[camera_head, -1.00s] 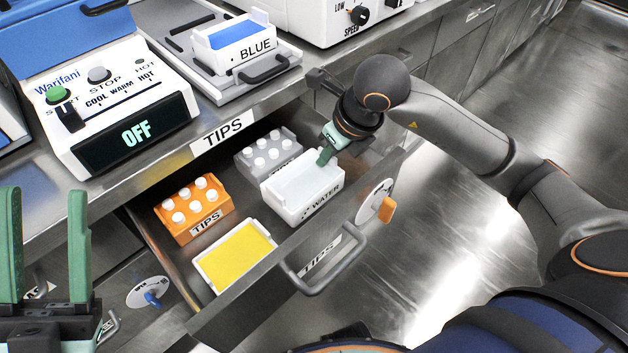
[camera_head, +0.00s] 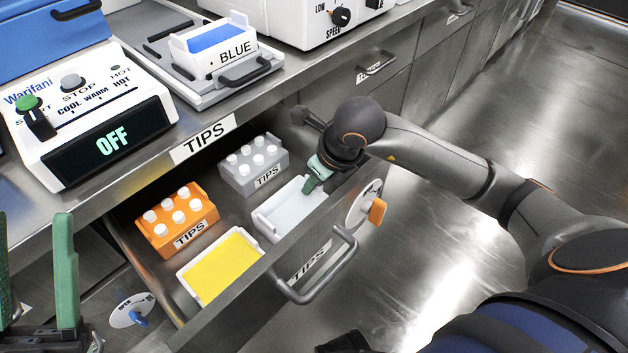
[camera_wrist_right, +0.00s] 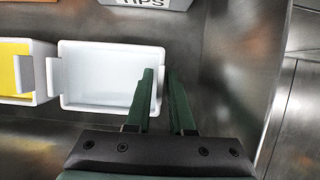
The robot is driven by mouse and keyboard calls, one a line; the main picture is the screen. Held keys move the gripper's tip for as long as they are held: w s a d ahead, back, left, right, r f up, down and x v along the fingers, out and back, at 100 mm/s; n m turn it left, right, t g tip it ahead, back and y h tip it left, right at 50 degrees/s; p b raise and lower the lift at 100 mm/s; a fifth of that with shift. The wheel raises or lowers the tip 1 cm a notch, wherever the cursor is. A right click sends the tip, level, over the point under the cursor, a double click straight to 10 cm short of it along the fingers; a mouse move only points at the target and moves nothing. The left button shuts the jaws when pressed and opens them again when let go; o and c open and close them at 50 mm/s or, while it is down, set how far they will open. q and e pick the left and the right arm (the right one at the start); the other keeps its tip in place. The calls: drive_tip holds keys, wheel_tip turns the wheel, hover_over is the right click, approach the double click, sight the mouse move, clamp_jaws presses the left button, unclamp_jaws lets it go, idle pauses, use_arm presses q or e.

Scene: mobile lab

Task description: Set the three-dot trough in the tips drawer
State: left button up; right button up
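The white trough (camera_head: 290,208) is inside the open tips drawer (camera_head: 240,300), at its front right. Its inside looks empty and its front label is hidden behind the drawer front. It also shows in the right wrist view (camera_wrist_right: 105,75), looking level. My right gripper (camera_head: 317,175) is at the trough's right end. In the right wrist view, its fingers (camera_wrist_right: 162,95) straddle the white end tab, one inside the trough and one outside, and look shut on it. My left gripper (camera_head: 35,270) is at the left edge, partly cut off, its fingers apart and empty.
A yellow-filled trough (camera_head: 222,268) sits left of the white one. An orange tip rack (camera_head: 178,222) and a grey tip rack (camera_head: 253,165) stand behind them. The drawer handle (camera_head: 318,270) juts forward. A blue-filled trough (camera_head: 213,50) stands on the counter.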

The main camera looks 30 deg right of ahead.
drive_tip(key=shift+o, duration=1.2)
use_arm(q)
drive_tip(key=shift+r, duration=0.1)
use_arm(e)
drive_tip(key=shift+r, duration=0.1)
drive_tip(key=shift+r, duration=0.35)
use_arm(q)
drive_tip(key=r+p, duration=0.1)
drive_tip(key=p, duration=0.1)
drive_tip(key=r+p, duration=0.1)
drive_tip(key=r, duration=0.1)
drive_tip(key=shift+a+r+m+p, duration=0.2)
drive_tip(key=shift+r+m+p, duration=0.1)
drive_tip(key=shift+p, duration=0.1)
use_arm(e)
drive_tip(key=v, duration=1.1)
drive_tip(key=shift+s, duration=0.25)
drive_tip(key=shift+d+r, duration=0.1)
